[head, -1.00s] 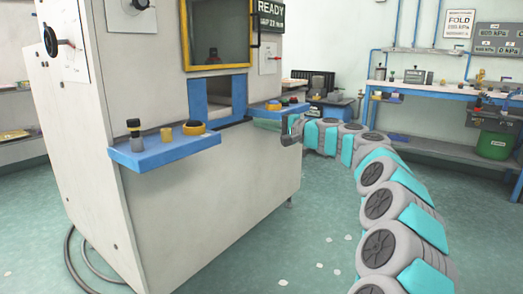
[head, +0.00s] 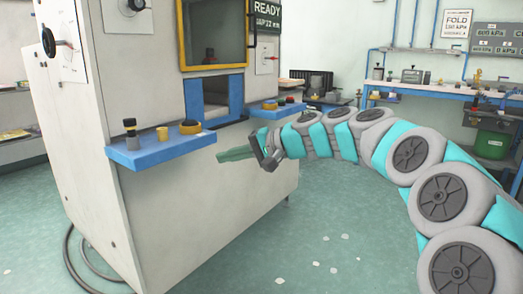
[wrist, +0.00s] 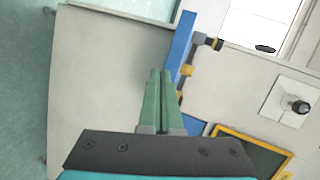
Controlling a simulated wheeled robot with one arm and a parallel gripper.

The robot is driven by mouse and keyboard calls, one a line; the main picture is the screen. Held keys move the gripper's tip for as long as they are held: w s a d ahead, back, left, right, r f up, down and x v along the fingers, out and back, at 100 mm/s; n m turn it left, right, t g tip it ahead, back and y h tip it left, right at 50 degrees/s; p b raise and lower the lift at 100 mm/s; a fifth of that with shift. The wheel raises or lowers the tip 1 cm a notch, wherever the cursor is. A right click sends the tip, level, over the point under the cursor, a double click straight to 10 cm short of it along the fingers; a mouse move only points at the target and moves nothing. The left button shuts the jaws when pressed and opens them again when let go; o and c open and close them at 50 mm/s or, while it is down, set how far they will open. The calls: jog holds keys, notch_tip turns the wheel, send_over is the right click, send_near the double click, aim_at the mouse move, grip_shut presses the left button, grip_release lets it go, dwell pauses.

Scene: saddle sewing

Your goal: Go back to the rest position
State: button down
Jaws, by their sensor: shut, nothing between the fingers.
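My gripper (head: 222,156) is in the head view, in front of the white machine (head: 235,190), just below its blue opening. Its green fingers point left and are together with nothing between them. In the wrist view the green fingers (wrist: 160,74) lie side by side, pointing at the machine's white panel (wrist: 110,70). Whether the fingertips touch the machine cannot be told, but they appear in front of it.
A blue shelf (head: 165,147) with knobs juts from the machine left of my gripper. A second blue ledge (head: 275,110) is behind my gripper. A blue workbench (head: 450,95) stands at the back right.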

jog(key=s+d+f+n+g+h, duration=0.1)
jog(key=s+d+f+g+h, duration=0.15)
jog(key=s+f, duration=0.6)
jog(key=s+d+f+n+g+h, duration=0.1)
jog(key=s+d+f+n+h, duration=0.2)
jog(key=s, duration=1)
jog(key=s+d+f+m+g+h, duration=0.1)
jog(key=s+d+f+h, duration=0.3)
jog(key=s+d+f, duration=0.3)
jog(key=s+d+f+g+h, duration=0.2)
jog(key=s+d+f, duration=0.5)
jog(key=s+d, duration=0.4)
jog(key=s+h, duration=0.1)
jog(key=s, duration=0.3)
jog(key=shift+m+h, duration=0.35)
jog(key=shift+m, duration=0.05)
jog(key=c, duration=1.6)
grip_release()
jog(key=shift+w+a, duration=0.1)
